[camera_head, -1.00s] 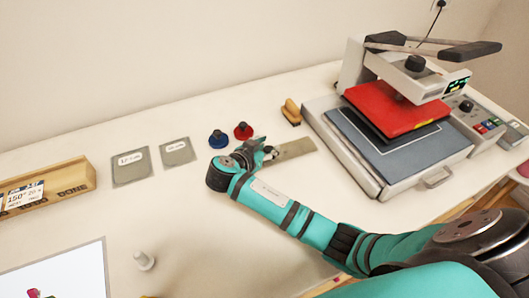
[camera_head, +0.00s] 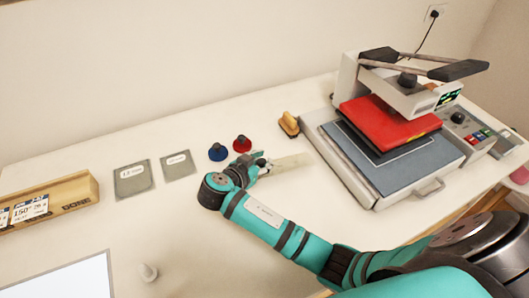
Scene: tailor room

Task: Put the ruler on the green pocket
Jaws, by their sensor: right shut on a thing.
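The ruler (camera_head: 288,163) is a pale, flat strip in the middle of the head view, and its left end is in my right gripper (camera_head: 261,166). My right gripper is shut on the ruler, low over the table; I cannot tell whether the ruler is clear of the surface. Two flat grey-green pockets with white labels lie on the table to the left, a larger one (camera_head: 134,189) and a smaller one (camera_head: 179,170). I cannot tell which is the green pocket. Both are apart from the gripper. My left gripper is not in view.
A blue knob (camera_head: 218,152) and a red knob (camera_head: 242,144) stand just behind my right gripper. A wooden-handled brush (camera_head: 289,124) lies by the heat press (camera_head: 388,124) at right. A wooden box (camera_head: 65,192) is at far left.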

